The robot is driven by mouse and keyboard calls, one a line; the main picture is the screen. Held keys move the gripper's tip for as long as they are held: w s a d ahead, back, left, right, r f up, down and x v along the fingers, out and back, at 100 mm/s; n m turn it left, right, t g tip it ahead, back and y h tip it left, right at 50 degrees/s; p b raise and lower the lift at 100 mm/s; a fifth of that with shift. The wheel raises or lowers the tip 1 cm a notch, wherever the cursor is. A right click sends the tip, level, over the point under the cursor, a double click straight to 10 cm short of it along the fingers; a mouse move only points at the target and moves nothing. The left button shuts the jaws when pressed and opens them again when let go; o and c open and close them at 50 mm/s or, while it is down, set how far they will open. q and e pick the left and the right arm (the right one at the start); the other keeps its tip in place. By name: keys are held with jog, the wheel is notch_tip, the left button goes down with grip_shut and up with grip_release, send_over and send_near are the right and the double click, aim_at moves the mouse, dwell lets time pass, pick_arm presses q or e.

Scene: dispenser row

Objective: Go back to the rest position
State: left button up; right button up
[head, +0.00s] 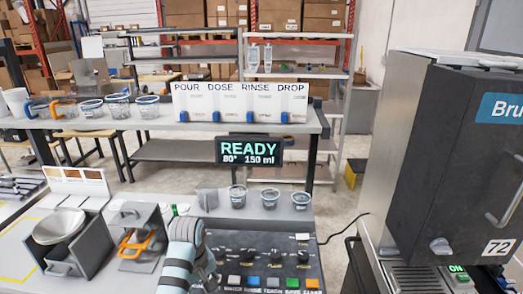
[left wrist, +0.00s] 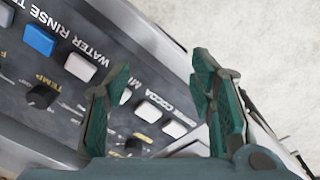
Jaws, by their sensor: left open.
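My left gripper (left wrist: 160,98) is open in the left wrist view, with two green-and-grey fingers apart and nothing between them. Behind the fingers is a dark control panel (left wrist: 55,125) with knobs and buttons; the exact gap to it cannot be told. In the head view one of my arms, banded grey and light blue, reaches up from the bottom edge beside the control panel (head: 265,250). Its fingers are not clear there. My right gripper is not in view.
A READY display (head: 249,151) stands behind three small cups (head: 270,198). More cups (head: 118,106) and the dispenser row (head: 240,103) stand on a raised shelf. A large dark machine (head: 460,150) fills the right. Metal holders (head: 70,240) stand at left.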

pick_arm(q)
jog(key=s+a+f+m+t, duration=0.1)
jog(key=s+a+f+m, duration=0.2)
jog(key=s+a+f, duration=0.5)
jog(key=s+a+r+m+t+y, duration=0.15)
jog(key=s+m, duration=0.35)
jog(key=s, duration=1.5)
notch_tip(320, 180, down, 21)
jog(key=s+a+b, duration=0.1)
jog(key=a+b, duration=0.1)
jog(key=b, duration=0.1)
jog(key=s+f+g+b, duration=0.1)
jog(key=s+f+b, duration=0.1)
jog(key=s+f, duration=1.3)
jog(key=shift+f+g+b, duration=0.35)
jog(key=shift+f+b, duration=0.05)
jog(key=shift+f, duration=0.4)
